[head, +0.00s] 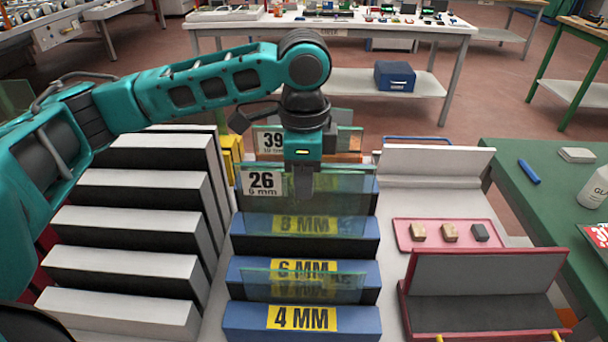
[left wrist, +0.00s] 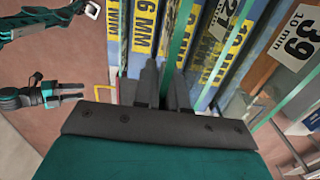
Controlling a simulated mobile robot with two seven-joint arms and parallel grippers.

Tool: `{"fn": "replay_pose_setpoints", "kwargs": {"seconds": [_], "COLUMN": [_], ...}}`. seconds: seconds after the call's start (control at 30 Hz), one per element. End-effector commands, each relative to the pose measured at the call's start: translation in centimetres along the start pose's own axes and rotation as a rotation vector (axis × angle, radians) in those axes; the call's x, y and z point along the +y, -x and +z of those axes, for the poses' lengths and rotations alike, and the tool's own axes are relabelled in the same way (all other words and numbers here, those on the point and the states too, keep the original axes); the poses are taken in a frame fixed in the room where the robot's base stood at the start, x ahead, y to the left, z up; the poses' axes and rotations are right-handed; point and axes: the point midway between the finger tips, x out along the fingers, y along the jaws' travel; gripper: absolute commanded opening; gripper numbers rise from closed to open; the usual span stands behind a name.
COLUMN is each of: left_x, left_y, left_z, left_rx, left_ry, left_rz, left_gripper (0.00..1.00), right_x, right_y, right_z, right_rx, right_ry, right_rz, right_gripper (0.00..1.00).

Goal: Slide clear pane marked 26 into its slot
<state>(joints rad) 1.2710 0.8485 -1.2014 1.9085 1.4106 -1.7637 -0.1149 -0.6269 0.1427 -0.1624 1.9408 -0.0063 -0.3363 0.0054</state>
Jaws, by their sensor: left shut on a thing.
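The clear pane marked 26, 6 mm (head: 340,190) is a greenish upright sheet with a white label at its upper left. My left gripper (head: 303,185) is shut on its top edge. In the left wrist view the pane shows as a thin green edge (left wrist: 182,35) by the fingers (left wrist: 165,88). In the head view it stands in front of the 8 MM label, which shows through it. Whether its lower edge is in a slot I cannot tell. The blue rack (head: 245,318) has steps labelled 4 MM, 6 MM and 8 MM. My right gripper (left wrist: 72,92) appears small in the left wrist view.
Another clear pane (head: 330,287) stands between the 4 MM and 6 MM labels. A pane marked 39, 10 mm (head: 272,141) stands behind. A grey stepped rack (head: 120,310) is left; a pink tray (head: 433,246) and red-edged holder (head: 480,300) are right.

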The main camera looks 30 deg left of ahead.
Motion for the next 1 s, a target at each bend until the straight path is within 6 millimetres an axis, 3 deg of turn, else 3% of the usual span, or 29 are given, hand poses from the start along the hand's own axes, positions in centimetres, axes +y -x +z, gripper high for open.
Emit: {"fn": "replay_pose_setpoints", "kwargs": {"seconds": [1.0], "left_x": [0.2], "left_y": [-9.4], "left_z": [0.0], "left_rx": [0.001], "left_ry": [0.000], "left_rz": [0.000], "left_gripper": [0.00], "right_x": [-0.1], "right_y": [-0.6], "right_z": [0.8], "right_rx": [0.001], "right_ry": [0.000], "right_rz": [0.000], "right_gripper": [0.43]}}
